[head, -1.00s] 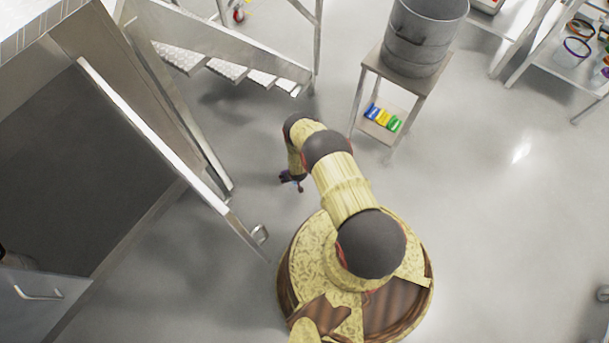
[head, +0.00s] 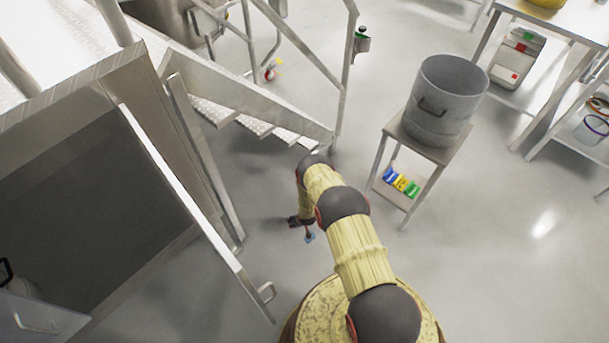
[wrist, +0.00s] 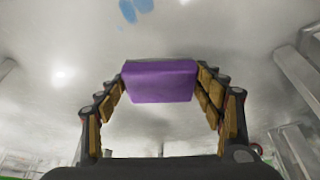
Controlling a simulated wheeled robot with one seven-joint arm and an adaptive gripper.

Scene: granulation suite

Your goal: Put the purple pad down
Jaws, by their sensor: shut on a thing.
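The purple pad (wrist: 160,82) is a flat-sided block between the fingers of my gripper (wrist: 160,84) in the wrist view. The fingers touch it on its left and right sides, and my gripper is shut on it. In the head view my gripper (head: 302,226) hangs over the floor, left of my arm and below the stairs. The purple pad cannot be made out clearly in the head view.
A small steel stand (head: 389,150) carries a large steel drum (head: 445,95). Its lower shelf holds blue, yellow and green packs (head: 401,183). Steel stairs (head: 255,110) and a railed, open-doored cabinet (head: 90,210) are at left. Open floor (head: 490,270) lies at right.

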